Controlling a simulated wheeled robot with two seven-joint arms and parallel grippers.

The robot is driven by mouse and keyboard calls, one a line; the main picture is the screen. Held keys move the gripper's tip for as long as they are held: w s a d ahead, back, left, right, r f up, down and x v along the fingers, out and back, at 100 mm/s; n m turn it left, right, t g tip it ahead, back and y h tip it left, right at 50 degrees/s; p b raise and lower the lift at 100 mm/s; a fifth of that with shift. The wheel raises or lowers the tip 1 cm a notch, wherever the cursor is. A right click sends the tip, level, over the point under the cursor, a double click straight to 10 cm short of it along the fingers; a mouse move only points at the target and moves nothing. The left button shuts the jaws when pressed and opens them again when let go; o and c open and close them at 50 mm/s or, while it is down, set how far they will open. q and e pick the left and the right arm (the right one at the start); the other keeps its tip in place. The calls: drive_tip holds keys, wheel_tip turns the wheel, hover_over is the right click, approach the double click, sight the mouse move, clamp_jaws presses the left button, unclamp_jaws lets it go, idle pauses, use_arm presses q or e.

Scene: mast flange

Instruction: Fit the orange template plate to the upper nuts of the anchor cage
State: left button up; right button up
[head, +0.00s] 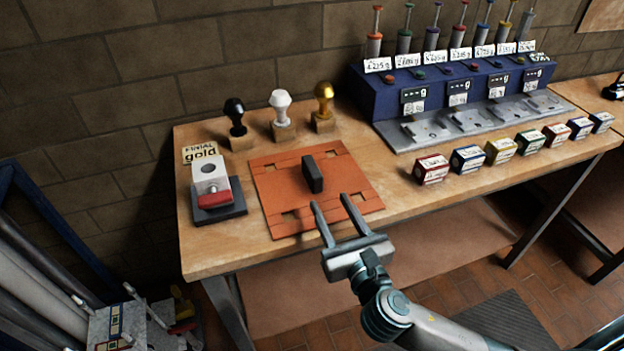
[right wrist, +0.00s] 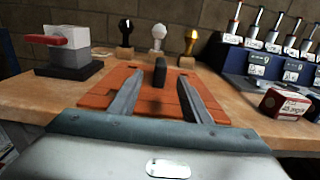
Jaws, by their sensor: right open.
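The orange template plate (head: 290,205) lies flat on the left part of the wooden table. It has slots near its corners and a dark upright handle (head: 313,174) in its middle. My right gripper (head: 335,218) is open and empty at the plate's front edge, its fingers pointing toward the handle. In the right wrist view the plate (right wrist: 112,94) lies beyond and below the fingers, and the handle (right wrist: 160,72) stands between the fingertips, farther off. I cannot make out the anchor cage in either view. My left gripper is not in view.
A grey block with a red lever (head: 212,188) stands left of the plate. Black, white and gold knobs (head: 281,110) stand on wooden blocks behind it. A blue console (head: 385,100) and several small boxes (head: 431,169) are at the right. Bare tabletop lies between plate and boxes.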

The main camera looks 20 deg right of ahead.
sight(318, 179)
drive_tip(key=w, duration=0.5)
drive_tip(key=shift+a+r+p, duration=0.1)
drive_tip(key=shift+p, duration=0.25)
drive_tip(key=w, duration=0.3)
drive_tip(key=shift+w, duration=0.4)
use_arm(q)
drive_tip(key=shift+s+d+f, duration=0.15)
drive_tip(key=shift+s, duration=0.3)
use_arm(e)
drive_tip(key=shift+a, duration=0.1)
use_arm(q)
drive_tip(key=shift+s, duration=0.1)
use_arm(e)
drive_tip(key=shift+w, duration=0.15)
